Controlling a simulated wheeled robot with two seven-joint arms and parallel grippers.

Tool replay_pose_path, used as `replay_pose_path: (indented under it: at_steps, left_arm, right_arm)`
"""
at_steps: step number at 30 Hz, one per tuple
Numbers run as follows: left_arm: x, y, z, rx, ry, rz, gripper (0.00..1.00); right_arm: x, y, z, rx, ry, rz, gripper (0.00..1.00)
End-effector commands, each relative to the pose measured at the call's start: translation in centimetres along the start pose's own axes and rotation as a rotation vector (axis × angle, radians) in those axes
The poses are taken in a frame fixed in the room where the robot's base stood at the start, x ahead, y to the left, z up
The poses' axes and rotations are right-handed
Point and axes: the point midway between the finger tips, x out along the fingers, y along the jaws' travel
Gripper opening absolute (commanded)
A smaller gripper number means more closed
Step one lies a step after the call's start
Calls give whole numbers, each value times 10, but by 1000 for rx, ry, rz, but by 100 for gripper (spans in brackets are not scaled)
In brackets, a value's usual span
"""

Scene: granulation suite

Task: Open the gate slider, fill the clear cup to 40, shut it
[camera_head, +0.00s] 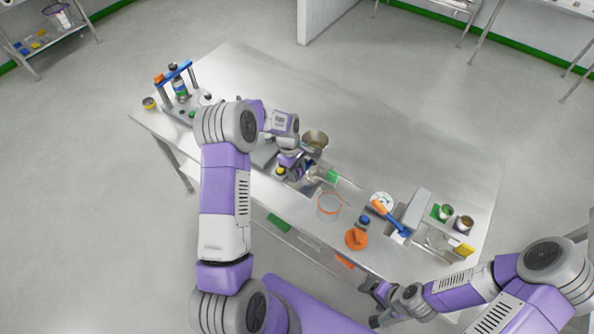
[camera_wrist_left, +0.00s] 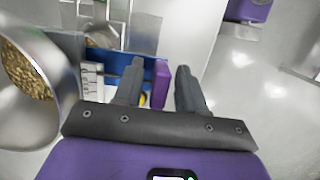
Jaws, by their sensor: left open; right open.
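A metal hopper (camera_head: 315,140) stands at the middle of the bench. In the left wrist view the hopper (camera_wrist_left: 22,85) holds tan granules. Beside it is a blue part (camera_wrist_left: 103,57) with a purple block (camera_wrist_left: 160,85) at its right end; I cannot tell surely if this is the gate slider. My left gripper (camera_wrist_left: 158,68) is open, its fingers on either side of the purple block as seen; contact is not clear. The left gripper (camera_head: 290,165) is partly hidden in the head view. A clear cup with an orange rim (camera_head: 329,207) stands at the bench's front edge. My right gripper (camera_head: 375,302) is open and off the bench's front.
A blue-topped rack (camera_head: 174,75) stands at the far left. The bench's back half is clear.

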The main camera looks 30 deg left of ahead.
Motion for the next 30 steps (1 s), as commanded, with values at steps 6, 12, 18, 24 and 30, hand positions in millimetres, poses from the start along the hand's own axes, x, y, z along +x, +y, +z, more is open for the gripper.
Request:
replay_pose_path:
  at_steps: [6, 12, 18, 24, 30]
  left_arm:
    - [-21, 1, 4, 2, 1, 2, 40]
    - [-40, 0, 8, 1, 0, 1, 40]
    - [-60, 0, 12, 2, 1, 2, 40]
    - [-69, 0, 14, 1, 0, 0, 40]
    - [-67, 0, 14, 1, 0, 0, 40]
  right_arm:
    - [-13, -5, 1, 0, 0, 0, 74]
    - [-25, -9, 1, 0, 0, 0, 74]
    - [-37, -14, 2, 0, 0, 0, 74]
    - [-41, -16, 2, 0, 0, 0, 74]
    - [-40, -15, 2, 0, 0, 0, 74]
